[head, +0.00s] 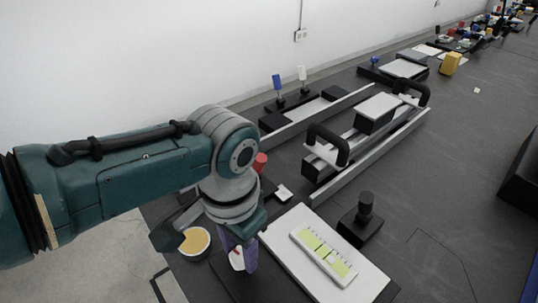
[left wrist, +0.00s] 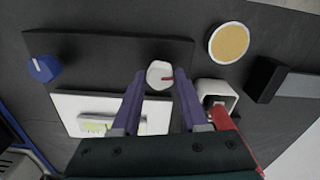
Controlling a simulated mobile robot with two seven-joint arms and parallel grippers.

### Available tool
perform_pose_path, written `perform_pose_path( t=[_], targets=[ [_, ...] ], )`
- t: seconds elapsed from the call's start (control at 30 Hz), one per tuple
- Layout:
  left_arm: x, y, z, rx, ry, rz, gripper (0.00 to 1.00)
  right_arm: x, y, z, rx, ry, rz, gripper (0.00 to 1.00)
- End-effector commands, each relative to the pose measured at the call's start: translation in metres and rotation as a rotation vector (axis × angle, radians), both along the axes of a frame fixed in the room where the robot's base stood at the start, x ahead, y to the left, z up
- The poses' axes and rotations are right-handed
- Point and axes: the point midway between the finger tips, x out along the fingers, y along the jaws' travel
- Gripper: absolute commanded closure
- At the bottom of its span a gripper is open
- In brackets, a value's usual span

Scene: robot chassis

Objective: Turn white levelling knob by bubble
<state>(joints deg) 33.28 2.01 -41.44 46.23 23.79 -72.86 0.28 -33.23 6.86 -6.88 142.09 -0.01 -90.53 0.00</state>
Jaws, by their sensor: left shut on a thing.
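The white knob (left wrist: 160,75) has a red mark on its face and sits on a dark block (left wrist: 110,50). In the head view the knob (head: 236,259) is partly covered by my fingers. My left gripper (left wrist: 159,74) points down, its purple fingers shut on either side of the knob; it also shows in the head view (head: 239,258). The bubble level, with a yellow-green scale (head: 323,257), lies on a white plate (head: 295,225) right of the gripper. In the left wrist view the scale (left wrist: 97,125) is partly hidden by the gripper. My right gripper is out of view.
A blue knob (left wrist: 43,68) stands at the block's other end. A round yellow-topped dish (head: 195,242) is left of the gripper. A black post on a block (head: 363,217) and a handled rail carriage (head: 376,112) are beyond the plate. The tabletop at right is mostly clear.

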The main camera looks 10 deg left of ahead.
Motion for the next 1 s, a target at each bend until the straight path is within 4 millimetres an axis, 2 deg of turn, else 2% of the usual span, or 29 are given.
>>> perform_pose_path(
  t=[0.13,0.17,0.4,0.73,0.87,1.0],
  targets=[
    [0.0,0.0,-0.001,0.001,0.0,0.001,1.0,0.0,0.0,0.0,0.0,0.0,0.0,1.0],
    [0.0,0.0,-0.001,0.001,0.0,0.001,0.55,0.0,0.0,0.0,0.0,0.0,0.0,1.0],
    [0.0,0.0,0.0,0.001,0.0,0.001,0.28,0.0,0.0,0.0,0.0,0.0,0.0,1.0],
    [0.0,0.0,0.005,0.0,-0.001,0.001,0.26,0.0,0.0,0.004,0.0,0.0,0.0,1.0],
    [0.0,0.0,0.026,-0.001,-0.002,0.0,0.26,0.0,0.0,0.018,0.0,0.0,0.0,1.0],
    [0.0,0.0,0.056,-0.001,-0.003,0.001,0.26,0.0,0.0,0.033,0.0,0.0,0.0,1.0]
  ],
)
